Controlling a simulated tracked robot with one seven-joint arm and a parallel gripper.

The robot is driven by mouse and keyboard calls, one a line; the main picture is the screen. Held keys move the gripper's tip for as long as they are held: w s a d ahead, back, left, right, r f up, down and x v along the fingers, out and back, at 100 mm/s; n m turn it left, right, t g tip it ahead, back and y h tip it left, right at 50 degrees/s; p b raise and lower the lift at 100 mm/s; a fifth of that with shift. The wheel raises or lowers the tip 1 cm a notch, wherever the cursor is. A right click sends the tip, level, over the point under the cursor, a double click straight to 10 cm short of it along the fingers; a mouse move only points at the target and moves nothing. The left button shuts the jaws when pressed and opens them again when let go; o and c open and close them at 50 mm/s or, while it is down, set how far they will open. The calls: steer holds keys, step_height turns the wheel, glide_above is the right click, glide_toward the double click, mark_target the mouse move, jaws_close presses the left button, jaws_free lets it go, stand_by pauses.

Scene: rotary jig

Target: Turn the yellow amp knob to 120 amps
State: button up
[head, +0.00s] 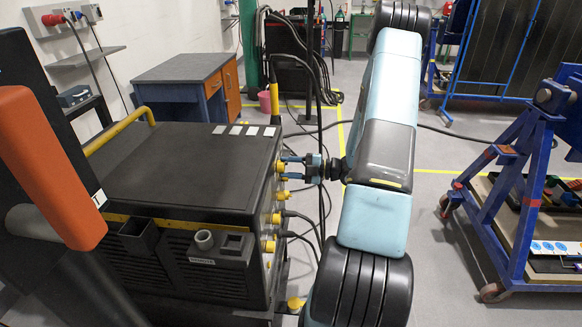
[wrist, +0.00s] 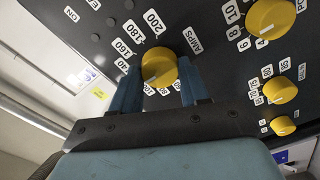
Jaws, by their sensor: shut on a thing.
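The yellow amp knob (wrist: 158,64) is on the black panel in the wrist view, beside the AMPS label (wrist: 193,40). White scale labels around it include 200, 180 and 160. The labels below it are partly hidden by my fingers. My gripper (wrist: 160,82) is shut on the knob, with one blue finger on each side. I cannot make out a pointer mark, so the setting is unclear. In the head view my gripper (head: 287,168) reaches the upper knob on the right face of the black welding machine (head: 185,170).
Other yellow knobs sit close by on the panel, a large one (wrist: 269,16) and two smaller ones (wrist: 280,90). Cables (head: 300,225) hang from the machine's face below my gripper. A blue wheeled frame (head: 500,190) stands at right. A desk (head: 185,80) stands behind.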

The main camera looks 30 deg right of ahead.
steer(key=shift+w+r+m, duration=0.1)
steer(key=shift+r+m, duration=0.15)
steer(key=shift+m, duration=0.15)
steer(key=o, duration=1.1)
steer(key=shift+f, duration=0.15)
steer(key=shift+c, duration=0.2)
steer(key=v, duration=1.4)
